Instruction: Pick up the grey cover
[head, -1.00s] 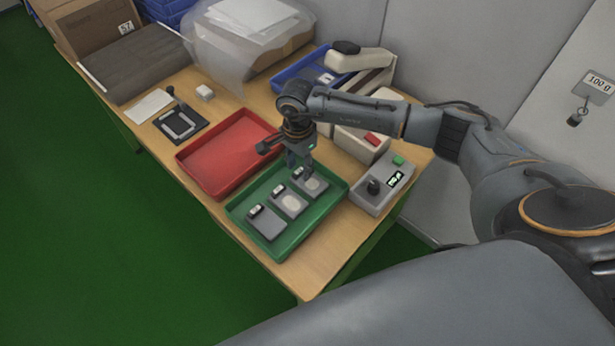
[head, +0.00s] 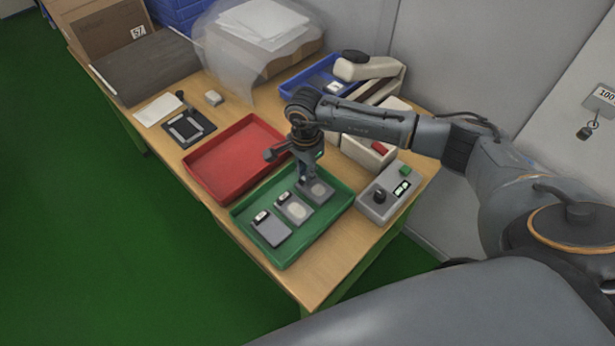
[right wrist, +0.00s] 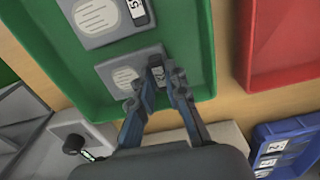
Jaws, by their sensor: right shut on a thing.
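Three grey covers lie in a row in the green tray (head: 318,224), each with a round pale patch or plain face and a small black labelled block at one end. My right gripper (head: 303,180) points down at the rear right cover (head: 318,191). In the right wrist view, its fingers (right wrist: 160,80) are shut on the black block at the end of this grey cover (right wrist: 122,76). The cover still appears to lie in the tray. The middle cover (head: 295,209) and the front left cover (head: 271,230) lie beside it. My left gripper is not in view.
An empty red tray (head: 235,160) stands left of the green tray. A grey control box (head: 385,195) stands close on the right.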

